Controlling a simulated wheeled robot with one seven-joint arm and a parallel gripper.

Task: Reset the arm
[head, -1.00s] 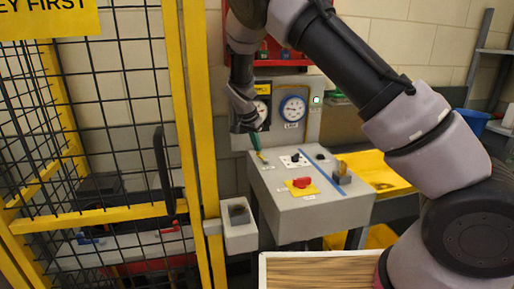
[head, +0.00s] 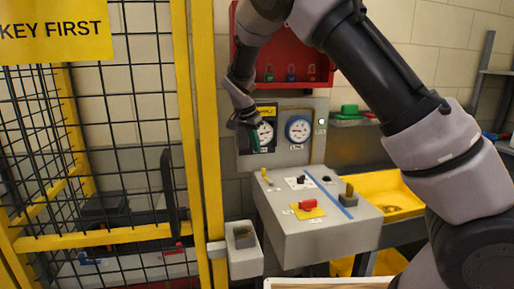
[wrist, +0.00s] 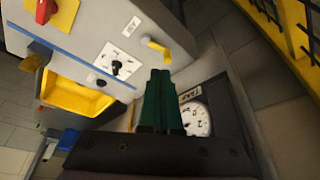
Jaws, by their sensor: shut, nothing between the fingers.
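My gripper (head: 254,146) is in front of the left gauge on the grey gauge panel, above the back left of the grey control box (head: 330,236). In the wrist view its green fingers (wrist: 158,98) are together with nothing between them. They point past the box's edge, close to a yellow lever (wrist: 156,48). I cannot tell whether they touch anything. The box top carries a red knob on a yellow plate (head: 307,206), a small black switch (head: 300,181) and a blue stripe. The right gauge (head: 298,129) shows clearly; the left gauge (wrist: 197,118) is partly hidden.
A yellow mesh fence (head: 205,150) stands at the left, with a grey holder (head: 243,260) on its post. A red lock board (head: 285,70) hangs above the gauges. A yellow tray (head: 390,190) lies right of the box. A shelf stands at far right.

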